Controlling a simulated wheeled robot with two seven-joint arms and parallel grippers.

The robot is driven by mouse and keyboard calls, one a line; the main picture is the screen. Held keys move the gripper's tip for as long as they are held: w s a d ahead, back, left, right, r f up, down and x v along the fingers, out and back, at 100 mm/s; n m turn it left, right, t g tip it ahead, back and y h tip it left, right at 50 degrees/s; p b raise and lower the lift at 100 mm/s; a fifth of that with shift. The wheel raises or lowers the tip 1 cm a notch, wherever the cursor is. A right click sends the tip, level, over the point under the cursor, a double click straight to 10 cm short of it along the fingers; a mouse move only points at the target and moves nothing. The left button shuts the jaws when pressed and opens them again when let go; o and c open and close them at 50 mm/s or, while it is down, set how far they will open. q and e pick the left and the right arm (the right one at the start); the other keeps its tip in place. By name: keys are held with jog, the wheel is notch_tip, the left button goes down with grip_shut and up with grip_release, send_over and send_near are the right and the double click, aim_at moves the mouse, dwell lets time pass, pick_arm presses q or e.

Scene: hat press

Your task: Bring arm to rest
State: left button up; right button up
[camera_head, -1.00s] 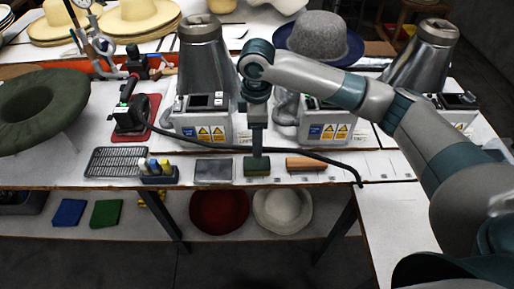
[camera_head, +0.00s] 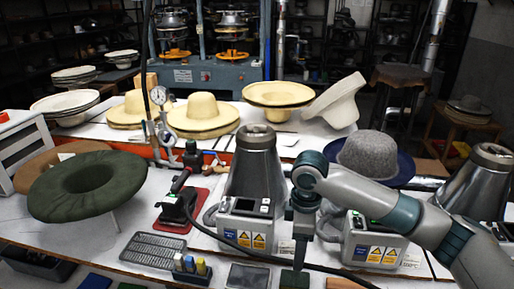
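My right arm (camera_head: 400,212) comes in from the right and bends downward at its wrist, between the two grey-and-white machine bases. Its gripper (camera_head: 294,279) points straight down near the front edge of the workbench (camera_head: 130,215). A dark green block shape shows at its lower end, close to the picture's bottom edge. I cannot tell whether this is the fingers or a held block. My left arm and gripper are not in view.
A metal cone (camera_head: 257,165) stands on the left machine base (camera_head: 245,228). A grey felt hat (camera_head: 372,155) sits behind my arm. A green hat (camera_head: 88,185) is at left. A black cable (camera_head: 265,258) crosses the bench. A tool rack (camera_head: 190,268) and grate (camera_head: 153,249) lie in front.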

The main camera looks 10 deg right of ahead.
jog(key=s+a+f+m+t+y, duration=0.2)
jog(key=s+a+f+m+y, duration=0.2)
jog(key=s+a+f, duration=0.75)
jog(key=s+d+f+m+t+h, duration=0.1)
jog(key=s+d+f+m, duration=0.2)
jog(key=s+d, duration=0.3)
jog(key=s+d+f+m+h, duration=0.1)
jog(key=s+d+f+m, duration=0.2)
jog(key=s+d, duration=0.35)
jog(key=s+d+f+m+t+h, duration=0.1)
jog(key=s+d+f+m+h, duration=0.15)
jog(key=s+d+f, duration=0.35)
notch_tip(320, 180, down, 26)
jog(key=s+a+g, duration=0.1)
jog(key=s+g, duration=0.1)
jog(key=s+d+f+g, duration=0.1)
jog(key=s+d+f, duration=0.2)
jog(key=s+f, duration=1.4)
jog(key=shift+s+f, duration=0.35)
jog(key=shift+s, duration=0.35)
